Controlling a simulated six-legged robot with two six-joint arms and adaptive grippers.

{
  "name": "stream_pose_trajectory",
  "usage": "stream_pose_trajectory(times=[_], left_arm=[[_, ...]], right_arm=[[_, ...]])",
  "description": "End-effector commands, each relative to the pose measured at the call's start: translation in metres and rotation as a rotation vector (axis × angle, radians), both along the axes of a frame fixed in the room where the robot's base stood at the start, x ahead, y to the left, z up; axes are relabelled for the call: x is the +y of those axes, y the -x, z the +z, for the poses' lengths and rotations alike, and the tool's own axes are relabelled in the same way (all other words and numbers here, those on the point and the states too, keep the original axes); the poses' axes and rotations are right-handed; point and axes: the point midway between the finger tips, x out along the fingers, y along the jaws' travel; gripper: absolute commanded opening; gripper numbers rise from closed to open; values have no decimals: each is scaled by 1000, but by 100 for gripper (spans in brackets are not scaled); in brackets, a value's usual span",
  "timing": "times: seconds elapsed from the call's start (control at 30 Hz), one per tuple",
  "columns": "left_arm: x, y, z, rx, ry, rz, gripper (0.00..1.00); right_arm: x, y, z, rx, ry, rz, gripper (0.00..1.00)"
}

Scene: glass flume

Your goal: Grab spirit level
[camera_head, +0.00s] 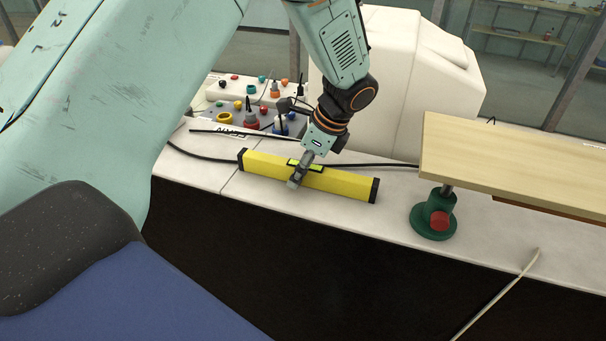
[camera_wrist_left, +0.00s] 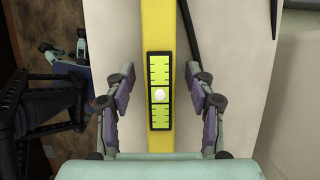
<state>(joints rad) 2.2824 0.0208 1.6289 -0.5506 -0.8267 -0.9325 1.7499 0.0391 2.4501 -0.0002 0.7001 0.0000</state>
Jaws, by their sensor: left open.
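The yellow spirit level (camera_head: 345,184) with black end caps lies on the white ledge near its front edge. In the left wrist view the spirit level (camera_wrist_left: 159,30) runs up the middle, with its green vial window (camera_wrist_left: 159,91) in a black frame. My left gripper (camera_head: 295,183) is over the level's middle in the head view. In the left wrist view my left gripper (camera_wrist_left: 163,80) is open, one finger on each side of the level, with gaps to both sides. I cannot tell how far the fingertips reach down. My right gripper is not in view.
Control boxes with coloured knobs (camera_head: 252,119) stand behind the level. A black cable (camera_head: 385,165) lies behind it. A wooden board (camera_head: 510,158) on a green stand (camera_head: 434,214) is to the right. A white cover (camera_head: 400,80) stands behind. The ledge (camera_head: 395,225) drops off in front.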

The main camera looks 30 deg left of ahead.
Motion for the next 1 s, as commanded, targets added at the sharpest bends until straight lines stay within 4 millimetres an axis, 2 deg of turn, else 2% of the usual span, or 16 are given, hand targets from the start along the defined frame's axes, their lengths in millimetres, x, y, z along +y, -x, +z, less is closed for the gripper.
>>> stream_pose_trajectory(times=[0.1,0.73,1.0], left_arm=[[0,0,1,-1,0,-1,55],[-2,-1,1,0,-1,-5,1],[-2,-2,1,-1,-1,-6,0]], right_arm=[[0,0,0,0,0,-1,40],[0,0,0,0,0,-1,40],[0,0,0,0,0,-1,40]])
